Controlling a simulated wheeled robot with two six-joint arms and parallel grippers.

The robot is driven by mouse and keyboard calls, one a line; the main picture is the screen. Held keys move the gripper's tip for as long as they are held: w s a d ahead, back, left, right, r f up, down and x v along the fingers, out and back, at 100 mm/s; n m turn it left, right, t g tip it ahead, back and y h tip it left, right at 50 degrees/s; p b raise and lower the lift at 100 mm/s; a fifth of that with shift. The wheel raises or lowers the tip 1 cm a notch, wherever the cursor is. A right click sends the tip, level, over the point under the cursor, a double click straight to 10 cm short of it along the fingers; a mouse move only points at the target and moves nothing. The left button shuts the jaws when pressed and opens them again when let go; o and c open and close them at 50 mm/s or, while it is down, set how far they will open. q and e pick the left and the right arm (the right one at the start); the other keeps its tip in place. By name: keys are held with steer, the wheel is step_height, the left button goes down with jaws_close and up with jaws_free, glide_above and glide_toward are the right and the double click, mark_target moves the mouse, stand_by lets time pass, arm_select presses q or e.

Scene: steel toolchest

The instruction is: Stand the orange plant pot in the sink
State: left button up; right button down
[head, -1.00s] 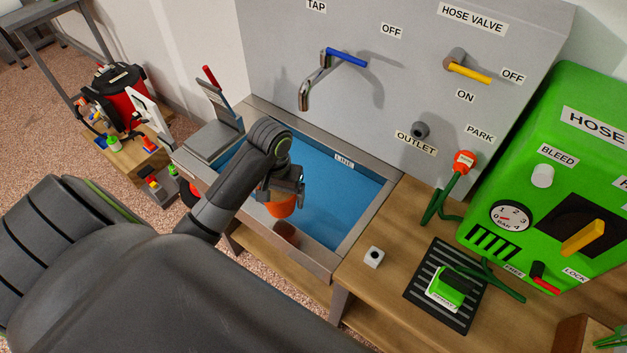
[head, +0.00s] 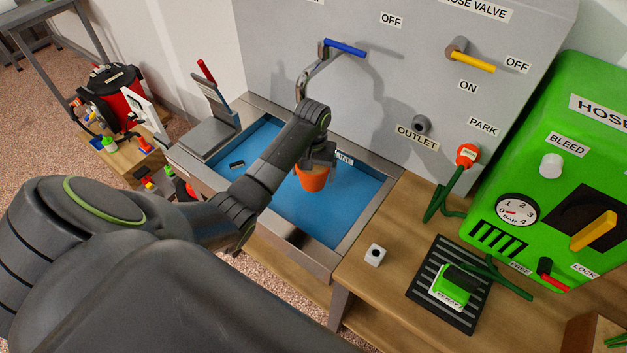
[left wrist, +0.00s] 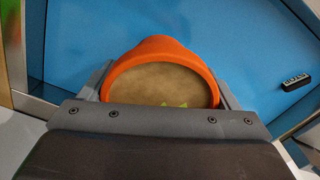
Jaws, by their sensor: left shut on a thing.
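The orange plant pot (head: 312,180) is upright over the blue-floored sink (head: 287,201), inside its rim as the head view shows it. My left gripper (head: 319,160) is shut on the pot near its top. In the left wrist view the pot's orange rim (left wrist: 160,50) and brown soil lie between the two fingers, with a bit of green on the soil. Whether the pot's base touches the sink floor I cannot tell. My right gripper is not in view.
The tap (head: 304,84) with a blue lever hangs over the sink's back. A small black labelled piece (head: 237,164) lies on the sink floor.

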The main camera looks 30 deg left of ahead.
arm_select(q)
step_height(320, 180, down, 4)
steer(key=shift+d+r, duration=0.1)
steer(key=shift+w+f, duration=0.2)
steer(key=shift+f, duration=0.35)
steer(key=o, duration=1.1)
steer(key=shift+f, duration=0.1)
step_height(320, 180, up, 12)
steer(key=shift+r, duration=0.1)
